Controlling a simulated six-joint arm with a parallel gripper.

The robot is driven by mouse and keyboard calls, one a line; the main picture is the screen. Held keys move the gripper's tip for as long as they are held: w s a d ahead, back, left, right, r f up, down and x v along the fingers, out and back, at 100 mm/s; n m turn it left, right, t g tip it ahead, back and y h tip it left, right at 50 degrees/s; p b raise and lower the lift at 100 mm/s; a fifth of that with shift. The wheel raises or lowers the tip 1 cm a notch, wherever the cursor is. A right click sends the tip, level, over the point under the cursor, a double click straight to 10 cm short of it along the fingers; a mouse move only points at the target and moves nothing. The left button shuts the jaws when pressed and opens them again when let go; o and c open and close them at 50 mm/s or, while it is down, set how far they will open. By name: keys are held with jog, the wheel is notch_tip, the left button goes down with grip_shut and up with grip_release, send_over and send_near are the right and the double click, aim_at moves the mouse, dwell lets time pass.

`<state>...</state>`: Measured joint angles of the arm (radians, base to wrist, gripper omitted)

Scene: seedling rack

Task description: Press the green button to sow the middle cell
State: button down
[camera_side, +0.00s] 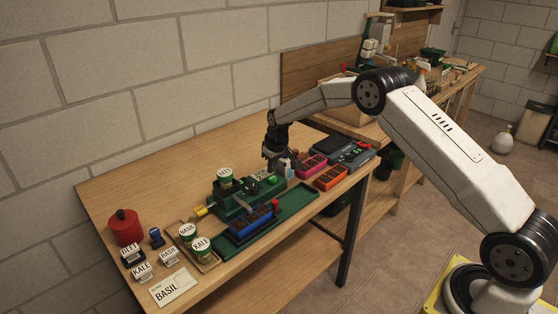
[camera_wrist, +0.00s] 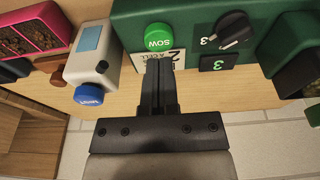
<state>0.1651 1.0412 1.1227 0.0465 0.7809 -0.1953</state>
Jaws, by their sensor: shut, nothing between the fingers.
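The green button (camera_wrist: 158,37), marked SOW, is on the dark green seeding machine (camera_wrist: 190,13) in the wrist view. My gripper (camera_wrist: 160,66) is shut and empty, its tips just below the button in that picture; I cannot tell whether they touch the machine. A black knob (camera_wrist: 235,29) and a small display (camera_wrist: 218,63) showing a 3 lie right of the button. In the side view my gripper (camera_side: 276,158) is over the right end of the machine (camera_side: 235,205). A blue seedling tray (camera_side: 252,228) with dark cells stands in the machine's green channel. The middle cell is not clear.
A white bottle with a blue cap (camera_wrist: 89,95) stands left of my fingers in the wrist view. Pink (camera_side: 312,165) and orange (camera_side: 330,178) trays are to the machine's right. Seed jars (camera_side: 201,248) and a red canister (camera_side: 126,227) stand at its left.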

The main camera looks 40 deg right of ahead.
aim_at(273, 180)
jog(key=shift+f, duration=1.3)
dwell(0.4)
jog(key=shift+r, duration=3.8)
jog(key=s+a+r, duration=0.1)
jog(key=s+a, duration=0.2)
jog(key=s, duration=0.8)
jog(key=s+a+r, duration=0.1)
jog(key=s+a, duration=0.2)
jog(key=s, duration=0.8)
jog(key=s+a+r, duration=0.1)
jog(key=s+a, duration=0.2)
jog(key=s, duration=0.8)
jog(key=shift+s+a, duration=0.25)
jog(key=shift+a, duration=0.1)
